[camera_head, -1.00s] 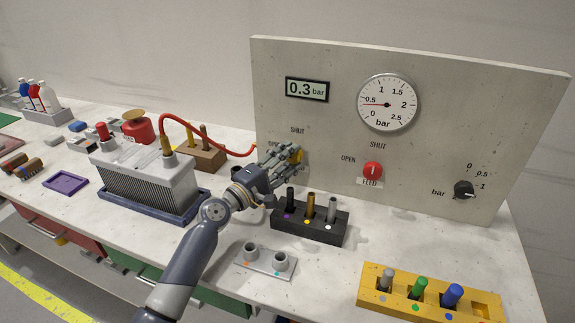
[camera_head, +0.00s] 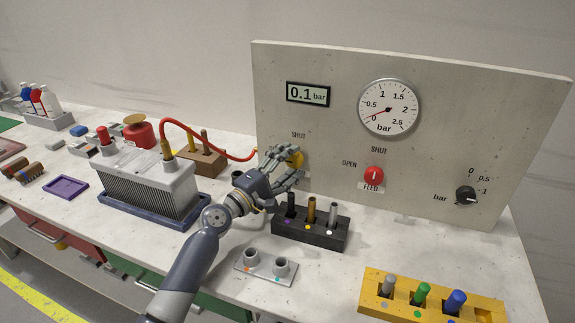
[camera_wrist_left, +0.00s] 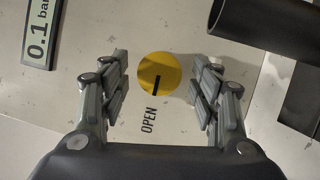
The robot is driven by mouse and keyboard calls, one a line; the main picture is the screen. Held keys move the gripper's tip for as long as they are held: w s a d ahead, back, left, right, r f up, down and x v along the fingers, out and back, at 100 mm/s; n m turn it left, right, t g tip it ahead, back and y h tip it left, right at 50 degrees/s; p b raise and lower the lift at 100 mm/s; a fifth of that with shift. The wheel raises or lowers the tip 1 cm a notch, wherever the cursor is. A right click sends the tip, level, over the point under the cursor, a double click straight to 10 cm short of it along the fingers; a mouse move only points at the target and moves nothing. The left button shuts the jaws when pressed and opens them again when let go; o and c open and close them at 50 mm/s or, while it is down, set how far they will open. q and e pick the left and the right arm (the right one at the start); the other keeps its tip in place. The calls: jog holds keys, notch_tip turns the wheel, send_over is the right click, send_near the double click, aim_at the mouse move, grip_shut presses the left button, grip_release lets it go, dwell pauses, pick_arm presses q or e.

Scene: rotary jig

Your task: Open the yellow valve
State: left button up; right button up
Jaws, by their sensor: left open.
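The yellow valve (camera_head: 296,159) is a round knob on the upright panel, left of the red FEED knob (camera_head: 374,176). In the left wrist view the yellow valve (camera_wrist_left: 158,73) has a black mark that points towards the word OPEN. My left gripper (camera_head: 289,165) is in front of the valve. Its fingers are spread on both sides of the knob, with gaps between, as the left wrist view shows (camera_wrist_left: 160,78). It holds nothing. The digital display (camera_head: 308,93) reads 0.1 bar. The dial gauge (camera_head: 388,107) has its needle low. My right gripper is out of view.
A black rack (camera_head: 310,240) with several cylinders stands just below the gripper. A finned box with a red hose (camera_head: 145,190) stands to the left. A grey two-cup holder (camera_head: 265,270) and a yellow rack (camera_head: 400,310) are nearer. A black knob (camera_head: 466,196) is at the panel's right.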

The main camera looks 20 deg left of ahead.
pick_arm(q)
jog(key=v, duration=1.2)
